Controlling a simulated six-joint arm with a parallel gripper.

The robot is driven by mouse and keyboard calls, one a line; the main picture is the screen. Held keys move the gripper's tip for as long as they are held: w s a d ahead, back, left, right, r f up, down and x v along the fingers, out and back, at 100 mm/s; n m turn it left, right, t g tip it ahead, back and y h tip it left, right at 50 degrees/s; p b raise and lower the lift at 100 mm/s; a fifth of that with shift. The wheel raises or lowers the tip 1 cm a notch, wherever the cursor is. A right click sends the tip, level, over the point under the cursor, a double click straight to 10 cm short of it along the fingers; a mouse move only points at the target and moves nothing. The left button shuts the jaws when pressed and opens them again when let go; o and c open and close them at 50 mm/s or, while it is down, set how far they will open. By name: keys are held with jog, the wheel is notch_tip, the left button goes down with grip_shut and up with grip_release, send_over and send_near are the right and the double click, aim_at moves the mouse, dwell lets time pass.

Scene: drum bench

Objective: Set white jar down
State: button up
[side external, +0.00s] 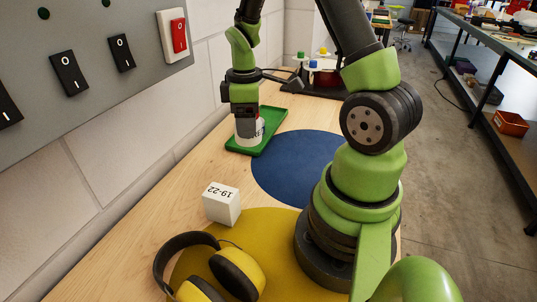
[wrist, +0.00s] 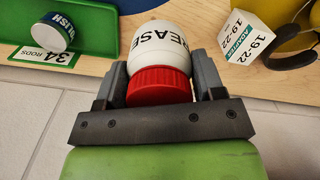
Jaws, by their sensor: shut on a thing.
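I cannot tell whether the jar touches anything below. The tray also shows at the upper left of the wrist view (wrist: 100,35), left of the jar.
A small "POLISH" tin (wrist: 55,32) is by the tray's "34 RODS" label (wrist: 44,55). A blue round mat (side external: 295,165) lies right of the tray and looks clear. A white "19-22" box (side external: 222,204) and yellow earmuffs (side external: 210,270) stand nearer. A switch panel (side external: 90,60) is on the wall.

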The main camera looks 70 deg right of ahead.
jog(key=s+d, duration=0.6)
jog(key=s, duration=0.4)
jog(key=shift+n, duration=0.4)
jog(key=f, duration=0.5)
jog(key=shift+s+f, duration=0.2)
jog(key=shift+f, duration=2.15)
jog(key=shift+f, duration=0.15)
jog(key=o, duration=1)
jog(key=shift+o, duration=0.2)
